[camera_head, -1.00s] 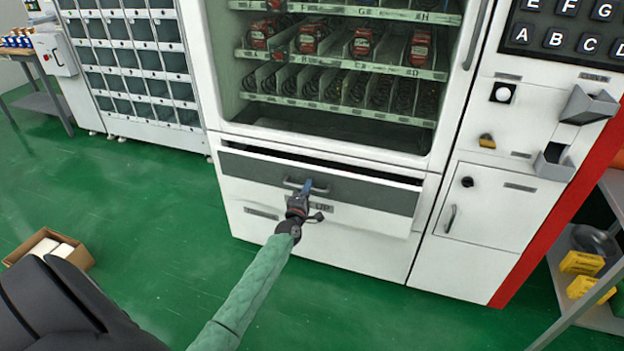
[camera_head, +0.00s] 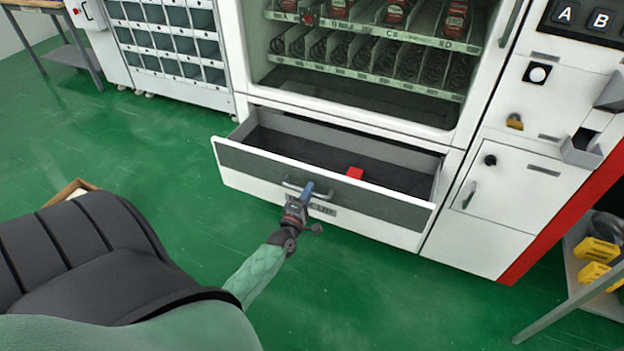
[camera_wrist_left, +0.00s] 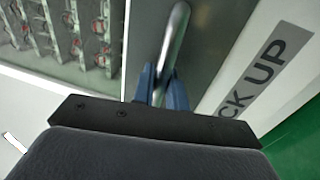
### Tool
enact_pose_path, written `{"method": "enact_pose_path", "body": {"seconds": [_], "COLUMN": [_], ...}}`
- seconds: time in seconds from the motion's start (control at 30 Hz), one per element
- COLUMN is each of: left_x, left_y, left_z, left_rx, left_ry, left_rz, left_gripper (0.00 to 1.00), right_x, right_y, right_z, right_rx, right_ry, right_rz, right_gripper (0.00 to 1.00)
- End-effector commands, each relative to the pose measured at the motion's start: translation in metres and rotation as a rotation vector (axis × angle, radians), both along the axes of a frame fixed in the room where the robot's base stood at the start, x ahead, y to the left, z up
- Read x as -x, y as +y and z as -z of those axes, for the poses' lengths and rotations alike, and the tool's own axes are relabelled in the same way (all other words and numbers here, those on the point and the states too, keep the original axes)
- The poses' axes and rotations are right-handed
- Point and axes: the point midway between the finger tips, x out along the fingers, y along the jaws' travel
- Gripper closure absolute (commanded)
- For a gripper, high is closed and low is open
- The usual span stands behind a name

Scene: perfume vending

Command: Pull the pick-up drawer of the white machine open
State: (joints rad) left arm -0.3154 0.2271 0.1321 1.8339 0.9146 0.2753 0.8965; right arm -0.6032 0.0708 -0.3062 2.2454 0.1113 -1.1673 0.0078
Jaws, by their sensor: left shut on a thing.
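The white machine (camera_head: 470,110) stands ahead with its glass front above and the pick-up drawer (camera_head: 255,160) below. The drawer is pulled out well from the machine, and its dark inside shows from above. A small red item (camera_head: 355,173) lies in it. My left gripper (camera_head: 303,192) is at the drawer's front, shut on the bar handle (camera_head: 322,195). In the left wrist view the blue fingers (camera_wrist_left: 161,88) close around the metal handle (camera_wrist_left: 176,40), beside the "PICK UP" label (camera_wrist_left: 262,72). My right gripper is not in view.
A keypad (camera_head: 590,18) and a small door (camera_head: 505,190) are right of the drawer. A shelf with yellow items (camera_head: 598,250) stands at the far right. A locker cabinet (camera_head: 175,50) is at the left. The green floor before the drawer is clear.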

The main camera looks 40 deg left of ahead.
Motion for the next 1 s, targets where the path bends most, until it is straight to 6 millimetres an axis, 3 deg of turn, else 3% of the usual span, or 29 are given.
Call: {"method": "enact_pose_path", "body": {"seconds": [0.4,0.43,0.5,0.83,1.0], "left_x": [0.003,0.003,0.003,0.004,0.018], "left_y": [-0.001,-0.001,-0.001,-0.001,-0.004], "left_z": [0.001,0.001,0.001,0.001,0.005], "left_rx": [0.000,0.000,0.000,0.000,0.000], "left_ry": [0.001,0.001,0.001,0.001,0.001], "left_rz": [0.000,0.000,0.000,0.000,0.000], "left_gripper": [1.00,0.82,0.68,0.68,0.68], "right_x": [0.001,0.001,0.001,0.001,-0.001], "right_y": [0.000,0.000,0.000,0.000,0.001], "right_z": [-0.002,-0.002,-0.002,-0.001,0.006], "right_rx": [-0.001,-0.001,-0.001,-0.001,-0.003], "right_ry": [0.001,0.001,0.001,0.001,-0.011], "right_rz": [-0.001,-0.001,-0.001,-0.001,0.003], "right_gripper": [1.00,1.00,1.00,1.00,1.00]}}
